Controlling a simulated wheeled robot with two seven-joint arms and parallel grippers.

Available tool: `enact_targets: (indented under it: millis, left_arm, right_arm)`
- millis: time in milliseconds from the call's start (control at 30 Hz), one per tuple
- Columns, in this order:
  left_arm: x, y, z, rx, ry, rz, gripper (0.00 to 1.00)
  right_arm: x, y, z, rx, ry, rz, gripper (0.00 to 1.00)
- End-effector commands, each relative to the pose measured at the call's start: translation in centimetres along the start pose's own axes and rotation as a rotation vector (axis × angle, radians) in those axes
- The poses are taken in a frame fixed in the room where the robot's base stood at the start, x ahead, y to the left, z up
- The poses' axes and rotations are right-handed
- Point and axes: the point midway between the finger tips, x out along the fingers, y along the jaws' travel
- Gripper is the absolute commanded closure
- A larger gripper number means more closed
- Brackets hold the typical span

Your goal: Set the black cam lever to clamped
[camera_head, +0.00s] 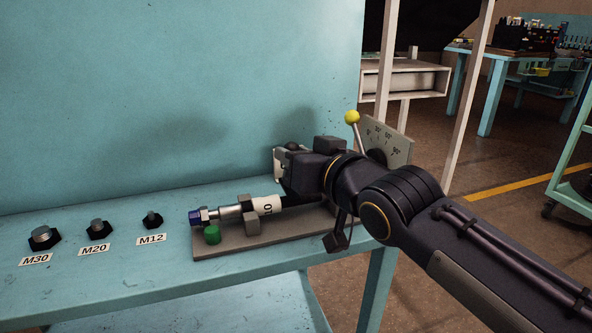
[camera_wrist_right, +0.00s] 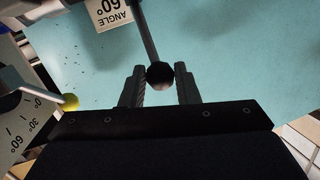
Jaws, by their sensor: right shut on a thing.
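The black cam lever shows in the right wrist view as a grey rod ending in a round black knob (camera_wrist_right: 160,75). My right gripper (camera_wrist_right: 160,78) has one finger on each side of this knob and is shut on it. In the head view my right arm comes in from the right and its gripper is over the far end of the fixture. The arm hides most of the lever and its pivot there, so I cannot tell the lever's exact angle. My left gripper is in neither view.
The grey base plate (camera_head: 228,247) carries a hose fitting with a blue nut (camera_head: 195,217) and a green cylinder (camera_head: 212,235). A yellow-knobbed lever (camera_head: 351,117) stands at an angle dial (camera_head: 396,146) behind my arm. Labelled hex fittings (camera_head: 98,231) lie left on the blue bench.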

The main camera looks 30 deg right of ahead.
Motion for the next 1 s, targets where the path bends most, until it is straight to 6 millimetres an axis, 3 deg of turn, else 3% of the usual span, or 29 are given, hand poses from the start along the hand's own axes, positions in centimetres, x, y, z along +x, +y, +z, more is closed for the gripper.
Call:
enact_targets:
  millis: [467,500,667,1000]
  left_arm:
    - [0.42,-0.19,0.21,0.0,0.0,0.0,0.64]
    - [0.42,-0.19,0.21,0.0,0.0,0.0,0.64]
    - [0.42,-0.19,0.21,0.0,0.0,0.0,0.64]
    - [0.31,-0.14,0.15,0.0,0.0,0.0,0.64]
  right_arm:
    - [-0.11,-0.02,0.11,-0.004,0.014,-0.003,1.0]
    - [-0.11,-0.02,0.12,-0.004,0.014,-0.003,0.71]
    - [-0.1,-0.02,0.13,-0.004,0.013,-0.002,0.5]
    - [-0.65,-0.04,0.01,-0.004,0.015,-0.002,0.5]
